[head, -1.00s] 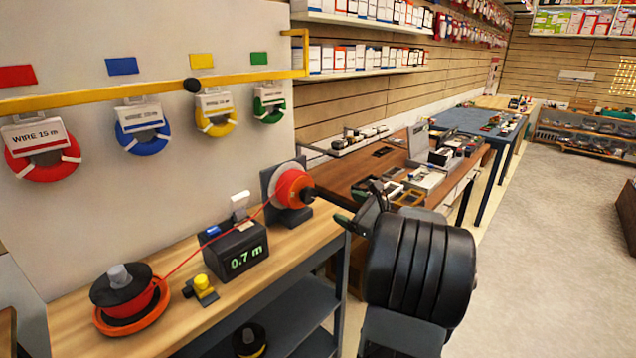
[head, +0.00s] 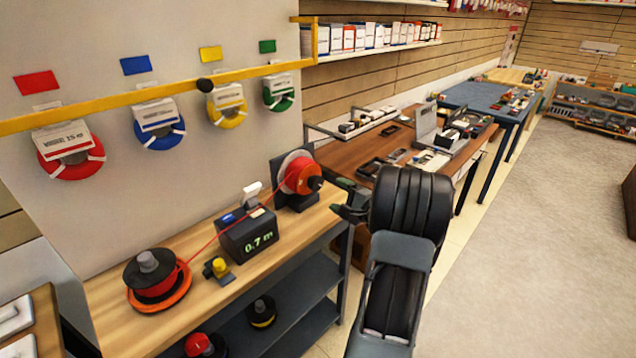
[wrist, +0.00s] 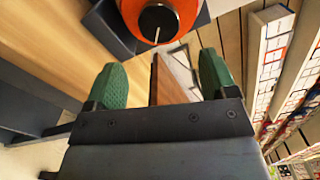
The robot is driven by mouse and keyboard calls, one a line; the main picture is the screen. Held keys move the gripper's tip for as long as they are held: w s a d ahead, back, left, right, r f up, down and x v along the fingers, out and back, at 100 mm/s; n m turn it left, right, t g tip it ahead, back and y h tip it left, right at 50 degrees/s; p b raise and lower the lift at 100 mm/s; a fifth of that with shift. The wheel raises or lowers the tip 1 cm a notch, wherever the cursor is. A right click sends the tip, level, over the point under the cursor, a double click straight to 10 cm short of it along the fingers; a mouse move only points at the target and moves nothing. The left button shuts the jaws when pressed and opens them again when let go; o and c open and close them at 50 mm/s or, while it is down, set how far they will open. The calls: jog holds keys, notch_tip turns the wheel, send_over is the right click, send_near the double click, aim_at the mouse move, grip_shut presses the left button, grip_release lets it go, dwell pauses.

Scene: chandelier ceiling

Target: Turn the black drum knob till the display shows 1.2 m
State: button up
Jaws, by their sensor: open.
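The black drum knob (head: 316,183) sits at the centre of the orange drum (head: 296,176) on the bench. In the wrist view the knob (wrist: 158,24) is round with a white pointer line, at the top of the picture. The display (head: 260,241) reads 0.7 m. A red wire runs from the drum to a red spool (head: 154,276) at the bench's left. My gripper (head: 341,197) is open, to the right of the knob and apart from it. In the wrist view my gripper's green fingers (wrist: 162,82) are spread with nothing between them.
A yellow-topped device (head: 218,268) stands beside the display box. Coloured wire coils hang from a yellow rail (head: 150,92) on the wall behind. A brown table (head: 345,152) with several goods stands behind my arm. The floor at right is clear.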

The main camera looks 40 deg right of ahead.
aim_at(320, 184)
jog(key=w, duration=0.3)
jog(key=w+a, duration=0.1)
jog(key=w, duration=0.2)
jog(key=w+p, duration=0.1)
jog(key=w, duration=0.2)
jog(key=shift+a, duration=0.3)
jog(key=shift+s, duration=0.1)
jog(key=c, duration=0.9)
